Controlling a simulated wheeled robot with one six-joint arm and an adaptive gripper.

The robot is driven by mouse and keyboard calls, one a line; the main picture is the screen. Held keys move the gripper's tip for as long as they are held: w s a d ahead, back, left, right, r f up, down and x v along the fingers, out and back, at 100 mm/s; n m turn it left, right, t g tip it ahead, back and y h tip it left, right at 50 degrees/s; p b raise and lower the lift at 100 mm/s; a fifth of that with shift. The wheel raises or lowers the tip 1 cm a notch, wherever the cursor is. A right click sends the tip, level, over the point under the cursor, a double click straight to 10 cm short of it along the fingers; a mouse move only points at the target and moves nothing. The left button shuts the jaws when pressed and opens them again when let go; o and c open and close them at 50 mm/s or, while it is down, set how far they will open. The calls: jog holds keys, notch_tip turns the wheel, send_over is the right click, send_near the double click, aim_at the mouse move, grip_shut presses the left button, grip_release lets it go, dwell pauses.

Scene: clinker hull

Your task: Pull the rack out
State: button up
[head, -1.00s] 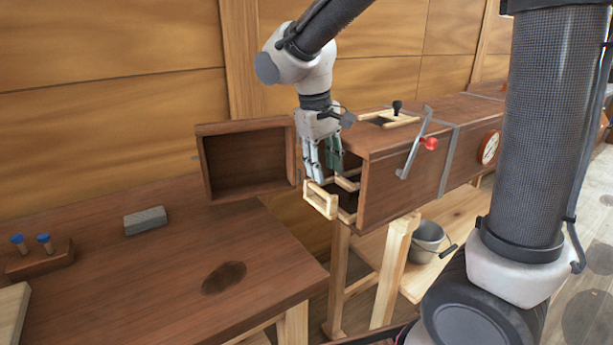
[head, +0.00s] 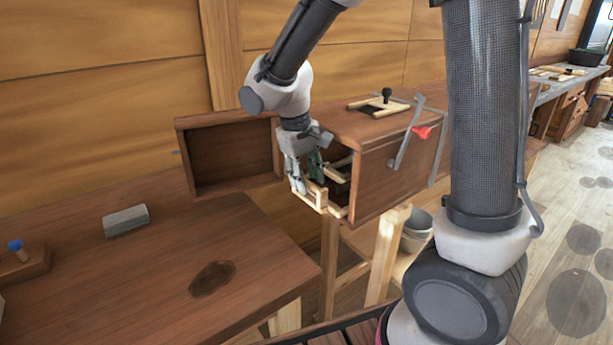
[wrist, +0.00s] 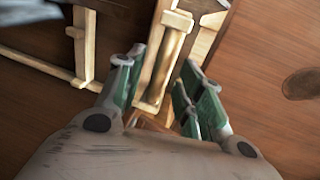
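The rack (head: 316,197) is a pale wooden frame. Its front end sticks a little out of the open end of a long brown wooden box (head: 385,185); the rest is hidden inside. My gripper (head: 307,182) is at that front end, pointing down, with fingertips level with the rack's front bar. In the wrist view, my gripper (wrist: 163,92) has its two green-padded fingers apart, with pale rack bars (wrist: 178,40) beyond and between them. I cannot tell whether a finger touches the rack. The box's door (head: 232,157) is swung open to the left.
A brown table (head: 150,265) stands at front left, with a grey block (head: 125,220) and a peg holder (head: 20,265) on it. A bucket (head: 416,230) stands below the box.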

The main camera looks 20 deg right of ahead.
grip_shut()
